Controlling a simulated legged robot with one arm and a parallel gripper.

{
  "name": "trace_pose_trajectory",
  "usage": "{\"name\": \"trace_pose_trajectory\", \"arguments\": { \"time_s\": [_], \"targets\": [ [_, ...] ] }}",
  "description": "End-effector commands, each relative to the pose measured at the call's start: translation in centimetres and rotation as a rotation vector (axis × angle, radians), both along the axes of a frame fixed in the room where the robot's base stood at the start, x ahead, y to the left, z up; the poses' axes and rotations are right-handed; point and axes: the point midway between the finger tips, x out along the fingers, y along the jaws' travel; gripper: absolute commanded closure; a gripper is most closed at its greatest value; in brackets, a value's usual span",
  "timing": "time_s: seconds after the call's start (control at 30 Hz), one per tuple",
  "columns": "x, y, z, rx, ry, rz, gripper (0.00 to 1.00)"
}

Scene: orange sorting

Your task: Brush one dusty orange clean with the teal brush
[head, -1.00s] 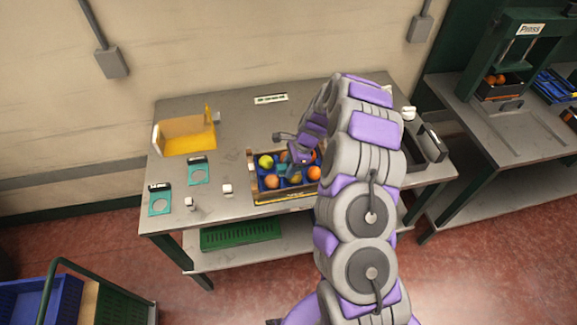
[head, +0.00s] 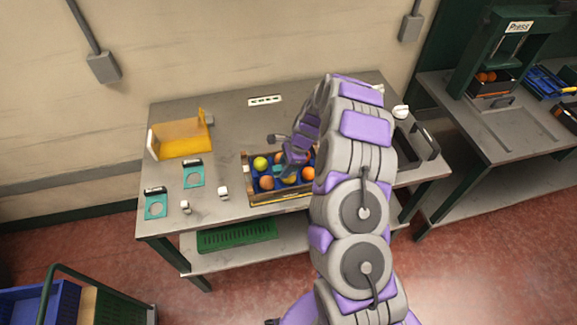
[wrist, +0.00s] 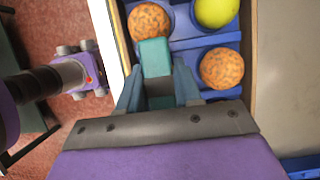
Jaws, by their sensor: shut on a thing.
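My gripper (wrist: 158,95) is shut on the teal brush (wrist: 154,58), seen in the wrist view. The brush's far end is at the lower edge of a speckled, dusty orange (wrist: 149,22); I cannot tell whether they touch. A second speckled orange (wrist: 222,68) sits to the right in the blue tray. A yellow-green fruit (wrist: 216,10) lies beyond it. In the head view the wooden crate (head: 252,199) with the blue insert holds several fruits, among them a bright orange (head: 308,174). My gripper (head: 281,167) is over the crate, its fingertips small and partly hidden.
A yellow bin (head: 181,139) stands at the table's back left. Two teal plates (head: 194,176) and two small white blocks (head: 223,193) lie left of the crate. A dark tray (head: 428,142) is at the right. The table's back middle is mostly clear.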

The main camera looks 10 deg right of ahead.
Motion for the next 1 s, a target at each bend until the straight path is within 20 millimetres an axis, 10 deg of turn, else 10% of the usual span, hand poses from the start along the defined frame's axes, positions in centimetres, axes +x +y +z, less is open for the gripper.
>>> {"name": "trace_pose_trajectory", "arguments": {
  "time_s": [1.0],
  "targets": [
    [-0.2,-1.9,0.1,0.001,0.002,0.001,0.97]
  ]
}}
